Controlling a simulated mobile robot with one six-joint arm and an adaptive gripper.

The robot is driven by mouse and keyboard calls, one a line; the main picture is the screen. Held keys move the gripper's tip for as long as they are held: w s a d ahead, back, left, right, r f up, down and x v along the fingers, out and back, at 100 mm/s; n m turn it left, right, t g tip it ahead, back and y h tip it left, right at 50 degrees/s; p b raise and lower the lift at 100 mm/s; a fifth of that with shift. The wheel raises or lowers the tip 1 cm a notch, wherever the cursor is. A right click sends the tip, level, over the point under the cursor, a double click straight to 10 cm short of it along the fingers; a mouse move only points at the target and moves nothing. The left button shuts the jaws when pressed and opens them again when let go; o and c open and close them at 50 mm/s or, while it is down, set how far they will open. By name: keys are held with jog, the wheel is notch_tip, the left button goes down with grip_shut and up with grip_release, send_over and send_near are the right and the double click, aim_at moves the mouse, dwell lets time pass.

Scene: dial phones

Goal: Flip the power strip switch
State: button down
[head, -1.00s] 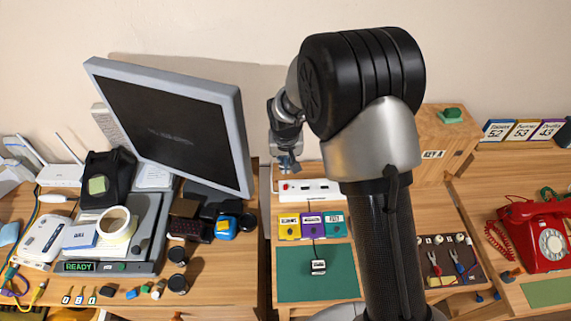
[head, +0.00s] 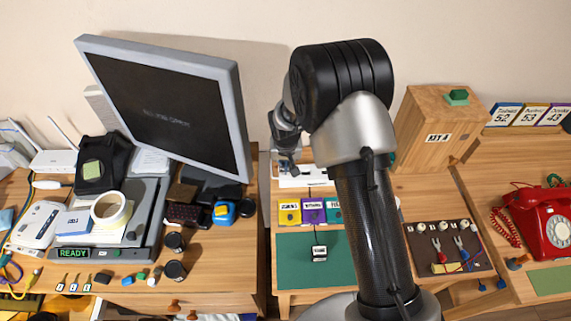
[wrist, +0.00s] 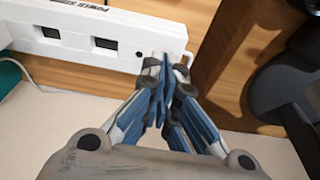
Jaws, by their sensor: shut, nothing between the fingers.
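The white power strip (head: 315,181) lies at the back of the middle desk, behind a row of coloured cards. In the wrist view, the strip (wrist: 75,45) runs along the upper left, with its printed label upside down and dark square sockets on top. My gripper (wrist: 167,72) is shut and empty, its fingertips at the strip's end and overlapping it in the picture. I cannot tell whether they touch it. In the head view, my gripper (head: 291,170) is over the strip's left end. The switch is not visible in either current view; the gripper covers that end.
A large monitor (head: 170,105) stands to the left of the gripper. A wooden box (head: 435,130) is to the right, behind my arm. A green mat (head: 300,275) with a small device lies in front of the strip. A red dial phone (head: 550,225) is far right.

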jog(key=shift+s+f+b, duration=0.35)
jog(key=shift+f+b, duration=0.1)
jog(key=shift+f, duration=0.25)
jog(key=shift+s+r, duration=0.25)
jog(key=shift+w, duration=0.95)
jog(key=shift+r+p, duration=0.3)
jog(key=shift+r, duration=0.05)
jog(key=p+v, duration=0.2)
jog(key=v, duration=0.3)
jog(key=shift+p, duration=0.4)
jog(key=s+r+p, duration=0.2)
jog(key=s+r, duration=0.2)
jog(key=r, duration=0.3)
jog(key=shift+s, duration=0.2)
jog(key=shift+r, duration=0.1)
